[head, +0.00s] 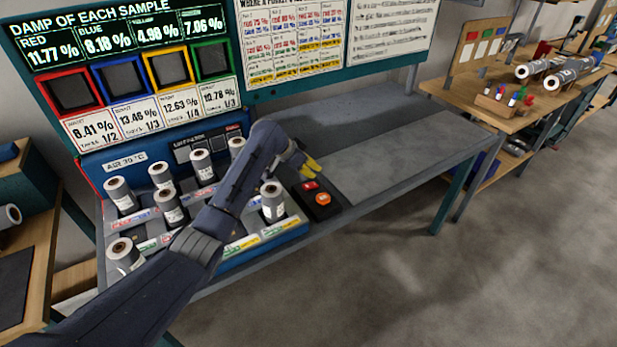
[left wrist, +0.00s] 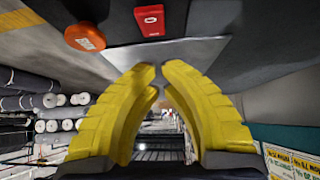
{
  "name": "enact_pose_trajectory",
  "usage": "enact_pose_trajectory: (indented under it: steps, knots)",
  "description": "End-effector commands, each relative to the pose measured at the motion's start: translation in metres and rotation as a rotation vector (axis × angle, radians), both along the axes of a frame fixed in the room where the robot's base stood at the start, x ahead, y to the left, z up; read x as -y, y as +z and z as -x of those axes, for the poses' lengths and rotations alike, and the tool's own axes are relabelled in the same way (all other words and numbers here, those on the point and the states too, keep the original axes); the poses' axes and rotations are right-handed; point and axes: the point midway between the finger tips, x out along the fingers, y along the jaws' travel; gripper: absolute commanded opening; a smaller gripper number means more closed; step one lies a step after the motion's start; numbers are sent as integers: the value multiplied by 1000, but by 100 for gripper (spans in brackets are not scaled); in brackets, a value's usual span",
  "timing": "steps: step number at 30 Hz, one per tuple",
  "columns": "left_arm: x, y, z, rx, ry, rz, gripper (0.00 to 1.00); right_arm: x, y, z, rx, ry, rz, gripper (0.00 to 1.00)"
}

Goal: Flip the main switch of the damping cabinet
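The damping cabinet (head: 83,160) stands at the left in the head view, with lit percentage readouts and four coloured frames. A dark control box at its front right corner carries a red rocker switch (head: 310,186) and a round orange button (head: 322,199). In the left wrist view the red switch (left wrist: 152,20) and orange button (left wrist: 85,37) lie beyond the yellow fingertips. My left gripper (head: 312,168) is just behind the switch, apart from it as far as I can see. In the wrist view its fingertips (left wrist: 159,70) nearly meet, with nothing between them.
Several grey rolls (head: 121,196) stand on the cabinet's deck under and beside my left arm. The grey bench top (head: 400,150) to the right is clear. A wooden table (head: 480,110) with more rolls stands at the right.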

Motion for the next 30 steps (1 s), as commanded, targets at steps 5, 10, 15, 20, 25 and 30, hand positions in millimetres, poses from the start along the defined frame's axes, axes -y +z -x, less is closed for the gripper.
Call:
enact_pose_trajectory:
  steps: [5,10,15,20,25,30]
  knots:
    - [-19,30,10,5,0,-2,0,0,0,0,1,0,0,100]
    - [-33,53,19,5,0,-2,0,-1,0,0,1,-1,-1,100]
    - [-43,69,26,2,0,-1,0,-1,0,0,0,-1,-1,100]
    - [-47,78,29,1,-1,0,0,-1,0,0,0,-1,-1,100]
    - [-49,81,31,1,0,-1,0,-1,0,0,0,-1,-1,100]
    - [-49,81,31,1,-1,0,0,-1,0,0,0,0,-1,100]
